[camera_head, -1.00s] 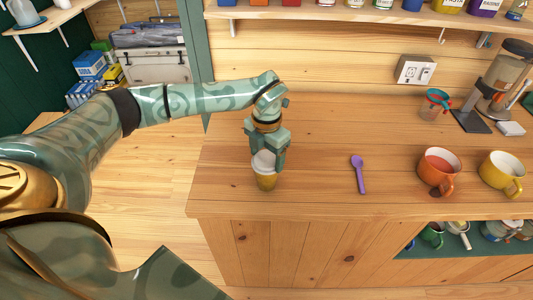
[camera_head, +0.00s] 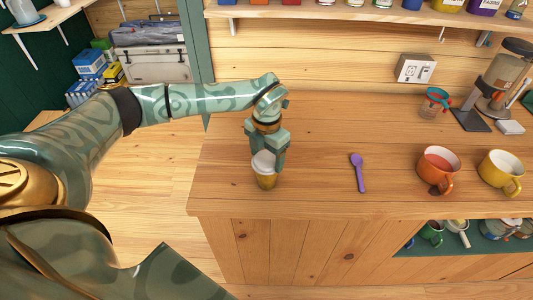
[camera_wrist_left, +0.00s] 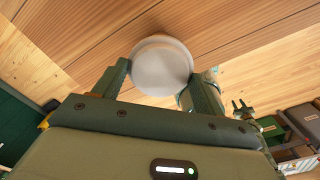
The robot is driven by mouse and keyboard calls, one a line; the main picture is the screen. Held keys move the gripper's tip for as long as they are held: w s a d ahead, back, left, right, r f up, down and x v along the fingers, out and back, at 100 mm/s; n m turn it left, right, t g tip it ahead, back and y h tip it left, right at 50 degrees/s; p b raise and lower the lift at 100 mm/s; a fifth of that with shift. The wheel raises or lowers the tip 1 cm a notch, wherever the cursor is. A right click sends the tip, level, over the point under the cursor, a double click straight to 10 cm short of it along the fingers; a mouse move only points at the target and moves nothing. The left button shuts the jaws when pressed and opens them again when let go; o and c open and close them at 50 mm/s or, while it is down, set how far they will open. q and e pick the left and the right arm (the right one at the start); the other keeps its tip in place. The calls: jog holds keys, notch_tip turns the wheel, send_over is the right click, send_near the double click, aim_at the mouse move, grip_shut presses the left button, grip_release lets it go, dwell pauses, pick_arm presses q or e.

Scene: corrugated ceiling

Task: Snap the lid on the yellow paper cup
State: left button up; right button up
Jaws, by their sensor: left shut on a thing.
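The yellow paper cup (camera_head: 266,182) stands upright near the left front edge of the wooden counter. The white lid (camera_head: 263,160) is at the cup's mouth, and I cannot tell whether it is pressed fully onto the rim. My left gripper (camera_head: 266,161) comes down from above and is shut on the lid, one finger on each side. In the left wrist view the lid (camera_wrist_left: 161,66) shows as a pale round disc between the fingertips, and it hides the cup.
A purple spoon (camera_head: 358,172) lies right of the cup. An orange mug (camera_head: 438,168) and a yellow mug (camera_head: 500,172) stand farther right. A glass jar (camera_head: 433,104) and a grinder-like machine (camera_head: 500,80) are at the back right. The counter (camera_head: 320,130) around the cup is clear.

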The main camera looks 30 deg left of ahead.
pick_arm(q)
jog(key=shift+f, duration=0.1)
dwell(0.3)
jog(key=o, duration=1)
jog(key=shift+o, duration=0.5)
notch_tip(320, 180, up, 7)
jog(key=p, duration=0.6)
jog(key=shift+p, duration=0.3)
grip_shut()
